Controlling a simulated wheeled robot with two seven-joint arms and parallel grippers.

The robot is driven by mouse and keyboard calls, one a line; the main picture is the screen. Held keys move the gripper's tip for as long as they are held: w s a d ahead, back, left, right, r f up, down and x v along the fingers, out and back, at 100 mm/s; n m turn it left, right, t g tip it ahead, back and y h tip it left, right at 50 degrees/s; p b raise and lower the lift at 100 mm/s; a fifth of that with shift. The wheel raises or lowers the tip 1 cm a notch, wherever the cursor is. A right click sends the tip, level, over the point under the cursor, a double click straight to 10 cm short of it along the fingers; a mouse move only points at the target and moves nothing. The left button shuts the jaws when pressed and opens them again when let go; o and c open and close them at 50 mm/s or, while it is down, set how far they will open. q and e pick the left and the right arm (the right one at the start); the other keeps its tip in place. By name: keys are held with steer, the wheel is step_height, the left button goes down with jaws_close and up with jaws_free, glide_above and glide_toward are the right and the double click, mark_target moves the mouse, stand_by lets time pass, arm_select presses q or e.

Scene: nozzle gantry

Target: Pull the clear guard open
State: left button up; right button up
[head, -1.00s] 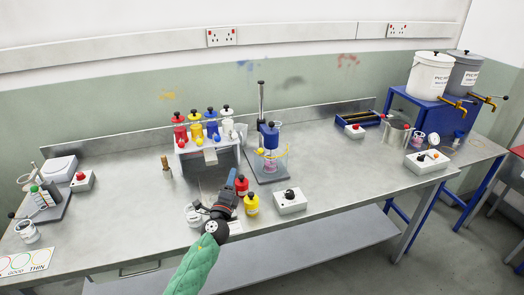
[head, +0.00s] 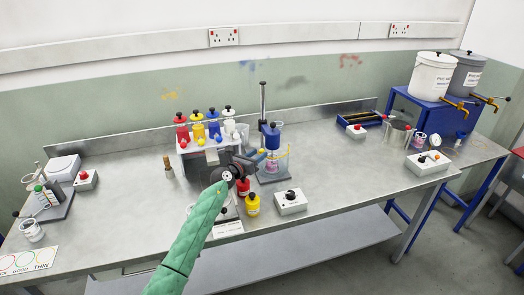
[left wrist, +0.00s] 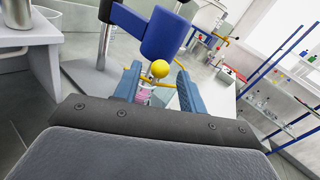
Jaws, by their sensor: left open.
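The clear guard shows as a see-through panel with a yellow edge (head: 288,152) in front of the blue-headed gantry (head: 271,135) on the bench. In the left wrist view its round yellow knob (left wrist: 159,69) lies between my blue fingertips, below the blue head (left wrist: 165,35). My left gripper (head: 258,157) is open at the guard's left side; it also shows in the left wrist view (left wrist: 158,80). I cannot tell whether the fingers touch the knob. My right gripper is out of view.
A white rack (head: 190,150) with red, yellow, blue and white bottles stands left of the gantry. A control box (head: 290,202) with a black knob sits to the right.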

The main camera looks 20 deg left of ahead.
mark_target(262, 151)
arm_select(q)
steer(key=shift+x, duration=1.7)
jaws_close()
